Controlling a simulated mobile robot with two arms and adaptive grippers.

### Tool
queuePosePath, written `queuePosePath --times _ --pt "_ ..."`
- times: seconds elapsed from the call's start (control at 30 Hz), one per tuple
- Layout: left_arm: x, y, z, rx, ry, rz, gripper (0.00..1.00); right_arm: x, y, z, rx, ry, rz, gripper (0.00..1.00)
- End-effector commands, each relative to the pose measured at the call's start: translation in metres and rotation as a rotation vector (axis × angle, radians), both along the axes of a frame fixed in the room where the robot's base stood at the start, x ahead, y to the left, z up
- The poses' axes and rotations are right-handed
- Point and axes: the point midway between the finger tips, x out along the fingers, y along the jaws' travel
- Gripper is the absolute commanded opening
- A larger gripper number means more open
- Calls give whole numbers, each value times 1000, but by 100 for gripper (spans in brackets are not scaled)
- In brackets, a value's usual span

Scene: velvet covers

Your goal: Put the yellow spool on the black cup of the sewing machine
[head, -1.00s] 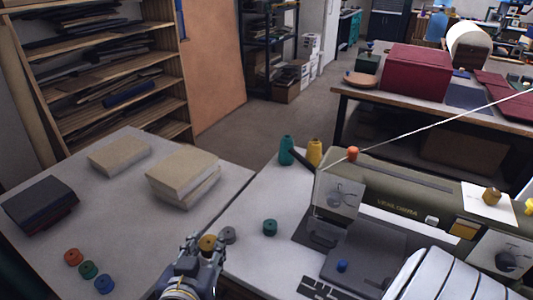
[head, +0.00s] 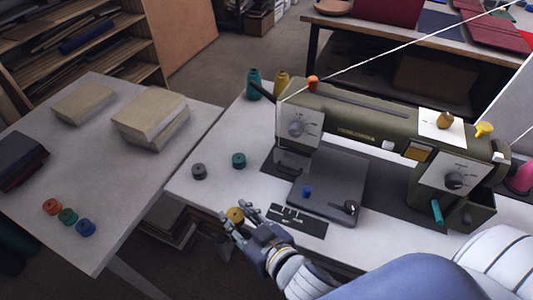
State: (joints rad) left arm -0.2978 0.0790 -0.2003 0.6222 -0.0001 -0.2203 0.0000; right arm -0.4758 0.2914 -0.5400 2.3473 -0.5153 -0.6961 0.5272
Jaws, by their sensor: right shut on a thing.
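The yellow spool (head: 236,214) is between the fingers of my right gripper (head: 237,222), near the front edge of the white sewing table (head: 215,190). The fingers are shut on it and partly cover it. The olive sewing machine (head: 365,130) stands to the right and behind. A small black round piece (head: 351,207) sits at the front right of its grey bed (head: 330,190); I cannot tell surely whether it is the black cup. A blue spool (head: 306,191) stands on the bed. My left gripper is not in view.
A grey spool (head: 199,172) and a green spool (head: 239,160) stand on the table behind my gripper. A dark slotted plate (head: 298,220) lies just right of it. A white thread (head: 400,47) crosses above the machine.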

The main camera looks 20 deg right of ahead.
Motion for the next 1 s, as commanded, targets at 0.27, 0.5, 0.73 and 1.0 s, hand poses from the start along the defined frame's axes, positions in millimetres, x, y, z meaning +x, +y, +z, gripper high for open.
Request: queuePosePath --times 0.27,0.5,0.73,1.0 --pt "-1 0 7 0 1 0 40 20 -2 2 -4 -6 34 23" --pt "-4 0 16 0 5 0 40 71 -14 -3 -6 -6 32 23" --pt "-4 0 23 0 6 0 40 119 -26 -9 -4 -3 30 23" --pt "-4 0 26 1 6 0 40 144 -31 -13 -1 0 31 23"
